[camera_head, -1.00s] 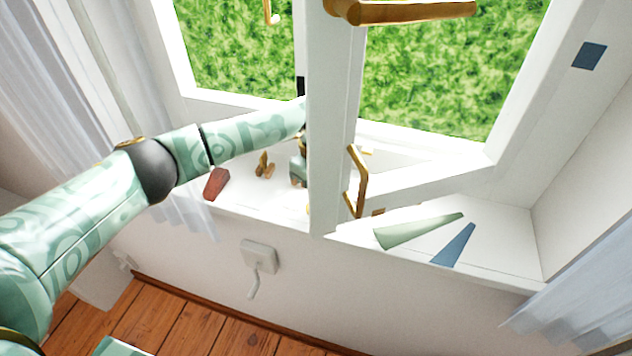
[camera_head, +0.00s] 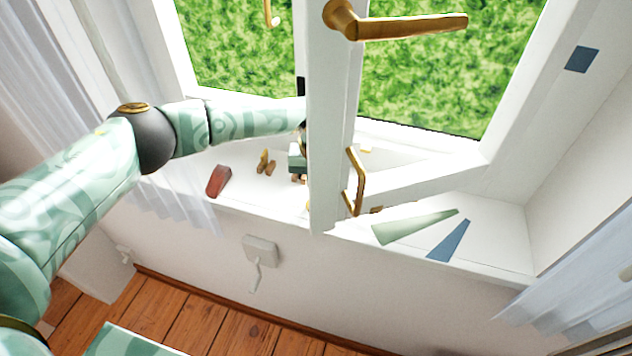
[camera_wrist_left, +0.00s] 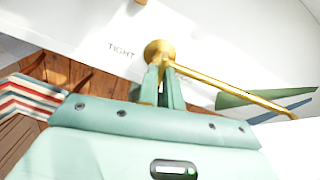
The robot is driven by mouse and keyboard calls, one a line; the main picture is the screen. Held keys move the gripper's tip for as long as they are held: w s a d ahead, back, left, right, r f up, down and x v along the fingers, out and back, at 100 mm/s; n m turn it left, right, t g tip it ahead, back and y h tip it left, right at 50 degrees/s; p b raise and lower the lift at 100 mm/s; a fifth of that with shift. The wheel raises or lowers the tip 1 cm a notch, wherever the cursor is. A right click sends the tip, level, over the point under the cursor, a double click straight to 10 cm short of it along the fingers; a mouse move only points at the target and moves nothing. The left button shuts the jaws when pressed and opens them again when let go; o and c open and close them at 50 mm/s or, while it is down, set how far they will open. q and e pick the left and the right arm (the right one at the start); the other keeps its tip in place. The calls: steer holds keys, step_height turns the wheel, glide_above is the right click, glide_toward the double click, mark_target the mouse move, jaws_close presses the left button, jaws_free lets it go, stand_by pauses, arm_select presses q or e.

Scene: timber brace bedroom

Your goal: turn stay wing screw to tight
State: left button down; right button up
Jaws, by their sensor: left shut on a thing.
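The stay wing screw (camera_wrist_left: 160,50) is a round brass head in the left wrist view, right at my fingertips. A thin brass stay bar (camera_wrist_left: 235,88) runs from it to the right. The word TIGHT (camera_wrist_left: 121,50) is printed on the white surface just left of the screw. My left gripper (camera_wrist_left: 163,78) is shut on the screw; its fingers hide the gripped part, so the wing's angle cannot be told. In the head view my left gripper (camera_head: 298,165) is low over the sill, partly hidden behind the white window sash (camera_head: 332,130). My right gripper is not in view.
Brass handles (camera_head: 400,26) (camera_head: 358,182) stick out from the sash. A curtain (camera_head: 75,75) hangs at the left.

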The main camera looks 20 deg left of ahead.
arm_select(q)
steer(key=m, duration=0.5)
steer(key=shift+w+r+m, duration=0.1)
steer(key=shift+r+m, duration=0.05)
steer(key=shift+m, duration=0.15)
steer(key=m, duration=0.9)
steer(key=shift+m+b, duration=0.45)
steer(key=shift+m, duration=1.35)
steer(key=c, duration=1.6)
jaws_free()
steer(key=shift+o, duration=0.2)
